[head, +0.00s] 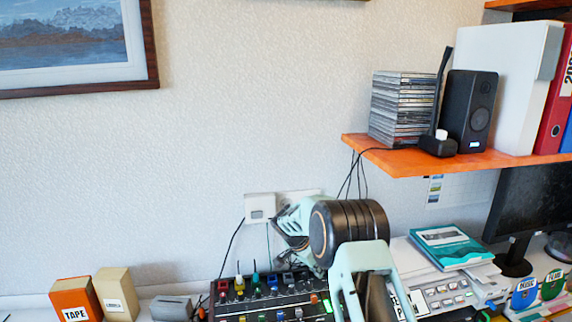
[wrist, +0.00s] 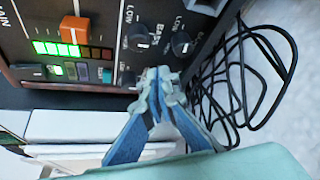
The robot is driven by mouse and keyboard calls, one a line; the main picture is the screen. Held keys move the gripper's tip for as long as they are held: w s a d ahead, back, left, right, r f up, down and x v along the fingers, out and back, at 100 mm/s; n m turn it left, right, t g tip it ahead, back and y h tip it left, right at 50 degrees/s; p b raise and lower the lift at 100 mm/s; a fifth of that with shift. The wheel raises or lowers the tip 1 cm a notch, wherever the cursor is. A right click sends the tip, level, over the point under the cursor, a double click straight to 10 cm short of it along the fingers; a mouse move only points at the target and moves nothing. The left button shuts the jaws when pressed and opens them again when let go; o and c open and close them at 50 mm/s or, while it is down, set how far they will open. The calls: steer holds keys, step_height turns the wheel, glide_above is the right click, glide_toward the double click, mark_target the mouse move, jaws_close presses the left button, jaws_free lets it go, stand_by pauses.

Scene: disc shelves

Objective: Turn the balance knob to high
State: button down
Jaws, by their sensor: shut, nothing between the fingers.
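The mixer panel (head: 262,303) is dark with coloured faders and knobs, at the bottom of the head view. The wrist view shows part of it, with black knobs by "LOW" and "BASS" lettering. One knob (wrist: 138,38) is left of another knob (wrist: 182,44); a smaller knob (wrist: 128,78) sits lower left. I cannot read a balance label, so I cannot tell which is the balance knob. My gripper (wrist: 158,82) is shut and empty at the panel's lower edge, close to the smaller knob; contact is unclear. My arm hides its tip in the head view.
An orange fader (wrist: 74,29) and lit green lights are left in the wrist view. Loose black cables (wrist: 240,75) lie right of the panel. A tape box (head: 75,300) stands left of the mixer. An orange shelf (head: 410,160) overhangs the desk's right side.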

steer(key=shift+w+d, duration=0.25)
steer(key=shift+d, duration=0.1)
stand_by(1.0)
steer(key=shift+d+b, duration=0.3)
steer(key=shift+b, duration=2.2)
steer(key=shift+s+a+b, duration=0.2)
steer(key=shift+b, duration=0.15)
steer(key=shift+a, duration=0.1)
steer(key=shift+s+r, duration=0.1)
steer(key=shift+r, duration=0.1)
steer(key=shift+a+r+p, duration=0.15)
steer(key=shift+r+p, duration=0.55)
steer(key=shift+r, duration=0.7)
steer(key=shift+a+r+p, duration=0.15)
steer(key=shift+r+p, duration=0.55)
steer(key=shift+r, duration=0.7)
